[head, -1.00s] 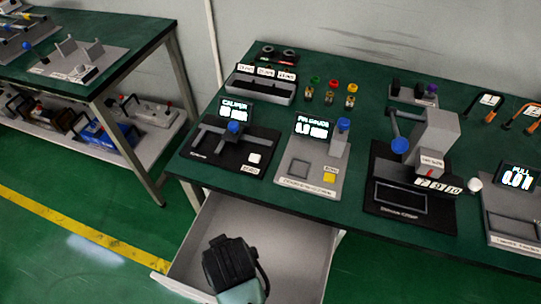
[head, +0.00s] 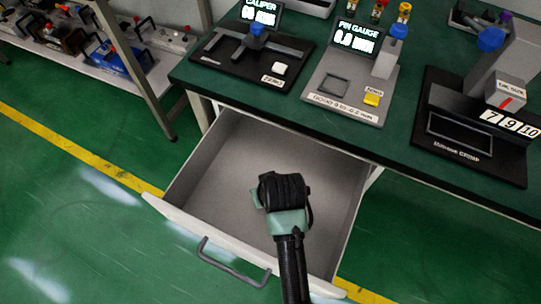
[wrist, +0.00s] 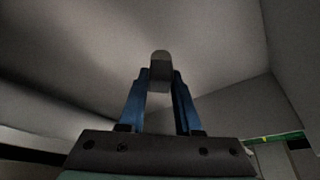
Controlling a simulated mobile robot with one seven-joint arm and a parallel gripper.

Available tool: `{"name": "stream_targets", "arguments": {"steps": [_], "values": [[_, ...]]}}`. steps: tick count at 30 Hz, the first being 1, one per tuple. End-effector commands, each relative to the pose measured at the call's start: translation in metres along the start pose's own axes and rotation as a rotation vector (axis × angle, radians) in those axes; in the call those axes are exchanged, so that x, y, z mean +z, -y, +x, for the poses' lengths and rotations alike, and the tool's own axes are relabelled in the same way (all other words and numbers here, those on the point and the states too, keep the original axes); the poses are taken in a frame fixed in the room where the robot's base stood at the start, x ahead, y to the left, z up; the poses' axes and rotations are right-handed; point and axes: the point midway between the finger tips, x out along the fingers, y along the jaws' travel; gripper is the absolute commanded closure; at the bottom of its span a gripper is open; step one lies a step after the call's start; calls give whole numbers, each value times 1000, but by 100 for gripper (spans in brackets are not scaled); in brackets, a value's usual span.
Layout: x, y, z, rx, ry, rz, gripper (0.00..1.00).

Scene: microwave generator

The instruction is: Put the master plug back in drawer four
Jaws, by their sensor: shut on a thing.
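The drawer (head: 225,170) under the green workbench is pulled open and looks empty inside, apart from my arm over it. No number on it can be read. My gripper (head: 282,190) is over the drawer's middle, pointing down, and its fingertips are hidden in the head view. In the wrist view, the two blue fingers of my gripper (wrist: 160,88) are shut on a small grey, rounded piece, the master plug (wrist: 160,62). The plug sits between the fingertips, with the drawer's pale grey inside behind it. I cannot tell whether it touches the drawer floor.
The drawer front (head: 205,243) has a grey handle (head: 232,264). Above is the bench edge (head: 300,146), with a caliper station (head: 250,55), a pin gauge station (head: 345,90) and a crimp device (head: 470,130). Another bench stands at the left. Green floor lies in front.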

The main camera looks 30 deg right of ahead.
Motion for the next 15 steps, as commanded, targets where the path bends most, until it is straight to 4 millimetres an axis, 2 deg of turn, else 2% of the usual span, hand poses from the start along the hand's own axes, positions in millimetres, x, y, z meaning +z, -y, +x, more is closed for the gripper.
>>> {"name": "stream_targets", "arguments": {"steps": [1,7,12,15], "values": [[3,0,7,-1,0,0,100],[9,0,21,0,0,0,100],[18,0,44,0,0,0,100],[19,0,47,0,-2,0,100]]}}
